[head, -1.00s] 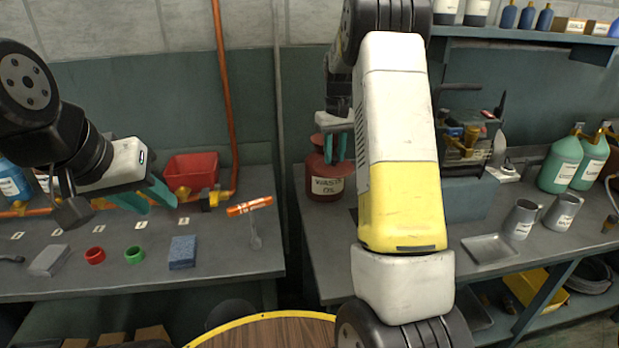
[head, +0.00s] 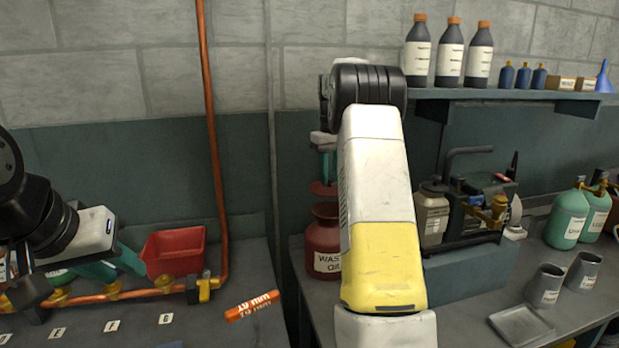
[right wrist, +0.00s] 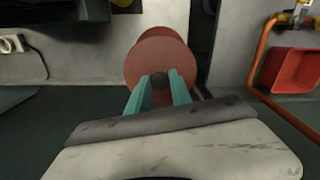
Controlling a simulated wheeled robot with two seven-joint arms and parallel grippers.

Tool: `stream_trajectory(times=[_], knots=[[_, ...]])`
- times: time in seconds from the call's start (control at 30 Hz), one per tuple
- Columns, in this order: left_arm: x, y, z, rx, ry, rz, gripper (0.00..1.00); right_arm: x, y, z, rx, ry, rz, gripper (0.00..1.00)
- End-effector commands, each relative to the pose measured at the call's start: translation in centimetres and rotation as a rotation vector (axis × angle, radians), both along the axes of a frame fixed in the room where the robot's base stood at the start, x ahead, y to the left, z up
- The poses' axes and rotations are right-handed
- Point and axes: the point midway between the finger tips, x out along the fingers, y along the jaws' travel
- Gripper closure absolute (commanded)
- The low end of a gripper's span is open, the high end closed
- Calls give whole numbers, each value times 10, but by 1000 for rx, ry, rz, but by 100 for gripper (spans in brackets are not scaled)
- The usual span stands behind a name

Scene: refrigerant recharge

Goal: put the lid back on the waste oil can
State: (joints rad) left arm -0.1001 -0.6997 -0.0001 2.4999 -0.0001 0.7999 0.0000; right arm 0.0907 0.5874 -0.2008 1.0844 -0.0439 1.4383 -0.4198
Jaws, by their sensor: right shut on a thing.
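The red waste oil can (head: 323,262) stands on the right bench near its left end, partly hidden by my right arm. Its round red lid (head: 322,189) is above the can's neck, with a small gap between them in the head view. My right gripper (head: 326,166) points down and is shut on the lid. In the right wrist view, the teal fingertips (right wrist: 160,88) are on either side of the dark knob on the red lid (right wrist: 150,60). The lid hides the can's opening there. My left gripper (head: 118,265) is empty, its teal fingers apart over the left bench.
On the left bench are a red bin (head: 175,252), an orange marked tube (head: 252,306) and a copper pipe (head: 213,150). Right of my arm stand a machine (head: 480,205), green jugs (head: 568,220) and grey cups (head: 546,285). A shelf (head: 500,94) holds bottles above.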

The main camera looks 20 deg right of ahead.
Motion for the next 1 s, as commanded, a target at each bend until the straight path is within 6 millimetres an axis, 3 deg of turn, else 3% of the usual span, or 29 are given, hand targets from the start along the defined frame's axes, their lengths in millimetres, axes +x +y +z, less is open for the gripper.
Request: stream_trajectory(times=[0.6, 1.0], knots=[[0, 0, 0, 0, 0, 0, 68, 0, 0, -50, 0, 1, -1, 100], [0, 0, 0, 0, 0, 0, 68, 0, 0, -63, 0, 0, -1, 100]])
